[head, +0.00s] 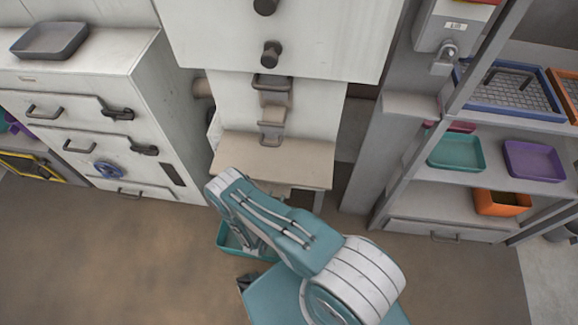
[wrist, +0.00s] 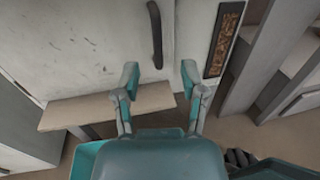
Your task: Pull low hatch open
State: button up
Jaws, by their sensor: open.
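A pale, scuffed panel (wrist: 85,45) fills the upper left of the wrist view. It carries a dark vertical bar handle (wrist: 156,35), and a seam runs just right of the handle. I take this panel for the low hatch; it looks shut. My gripper (wrist: 160,80) is open and empty, its two teal-tipped fingers apart below the handle in the picture and not touching it. In the head view the white machine (head: 280,35) stands at the centre. My arm hides the gripper there, and I cannot make out the hatch handle.
A beige ledge (head: 275,160) juts from the machine and crosses the wrist view below the panel. A narrow window with brown pellets (wrist: 224,40) is right of the handle. A teal bin (head: 228,240) is on the floor. A cabinet (head: 85,75) stands left, shelving (head: 400,195) right.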

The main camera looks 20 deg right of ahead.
jog(key=x, duration=1)
jog(key=shift+w+a, duration=0.2)
jog(key=shift+a, duration=0.2)
jog(key=shift+d, duration=0.1)
jog(key=c, duration=0.6)
jog(key=shift+d, duration=0.2)
grip_shut()
